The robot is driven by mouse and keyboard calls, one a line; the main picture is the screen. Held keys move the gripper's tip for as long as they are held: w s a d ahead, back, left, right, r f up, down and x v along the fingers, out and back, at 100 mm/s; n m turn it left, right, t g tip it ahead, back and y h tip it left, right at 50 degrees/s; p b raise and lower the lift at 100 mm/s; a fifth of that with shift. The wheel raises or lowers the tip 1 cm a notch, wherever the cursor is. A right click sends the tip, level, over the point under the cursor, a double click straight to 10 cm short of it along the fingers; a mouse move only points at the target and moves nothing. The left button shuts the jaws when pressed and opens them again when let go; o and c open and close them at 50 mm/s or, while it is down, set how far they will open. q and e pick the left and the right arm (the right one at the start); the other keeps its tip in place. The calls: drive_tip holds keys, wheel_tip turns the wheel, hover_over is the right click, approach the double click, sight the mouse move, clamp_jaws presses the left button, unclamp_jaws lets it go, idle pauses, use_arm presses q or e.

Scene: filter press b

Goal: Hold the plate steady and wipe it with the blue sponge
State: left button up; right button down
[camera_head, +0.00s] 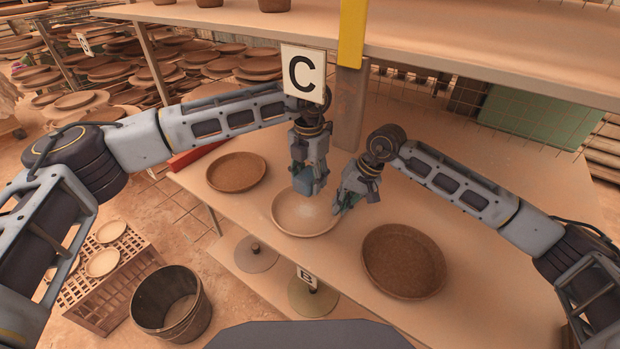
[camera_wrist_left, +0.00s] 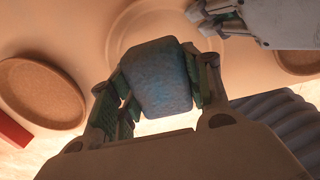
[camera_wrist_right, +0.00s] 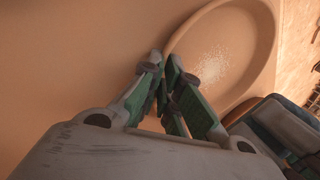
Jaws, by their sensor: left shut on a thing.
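The pale plate (camera_head: 288,222) lies on the shelf between two darker brown dishes, with a whitish patch in its middle. It also shows in the right wrist view (camera_wrist_right: 232,85). My left gripper (camera_head: 309,176) is shut on the blue sponge (camera_wrist_left: 158,82) and holds it over the plate; I cannot tell if the sponge touches it. My right gripper (camera_wrist_right: 163,72) is at the plate's right rim in the head view, its fingers close together. Whether the rim is between the fingertips is unclear.
A brown dish (camera_head: 236,171) lies left of the plate and a larger one (camera_head: 404,262) to the right. A red object (camera_head: 196,155) lies at the shelf's left end. Sign C (camera_head: 303,74) hangs on a post behind. A wooden bucket (camera_head: 171,304) stands below left.

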sight(310, 207)
use_arm(q)
drive_tip(key=shift+f, duration=3.8)
drive_tip(key=shift+s+a+f, duration=0.25)
drive_tip(key=shift+s+a, duration=0.1)
drive_tip(key=shift+s, duration=0.05)
drive_tip(key=shift+c, duration=0.3)
drive_tip(key=shift+s+a, duration=0.75)
drive_tip(key=shift+s, duration=0.35)
drive_tip(key=shift+w+d, duration=1.2)
drive_tip(key=shift+w, duration=0.25)
drive_tip(key=shift+s, duration=0.1)
drive_tip(key=shift+s+a, duration=0.5)
drive_tip(key=shift+s, duration=0.25)
drive_tip(key=shift+s+a, duration=0.5)
drive_tip(key=shift+s, duration=0.25)
drive_tip(key=shift+w+d+r, duration=0.1)
drive_tip(key=shift+w+d, duration=0.45)
drive_tip(key=shift+w, duration=0.25)
drive_tip(key=shift+w+d, duration=0.55)
drive_tip(key=shift+w, duration=0.2)
drive_tip(key=shift+r, duration=4)
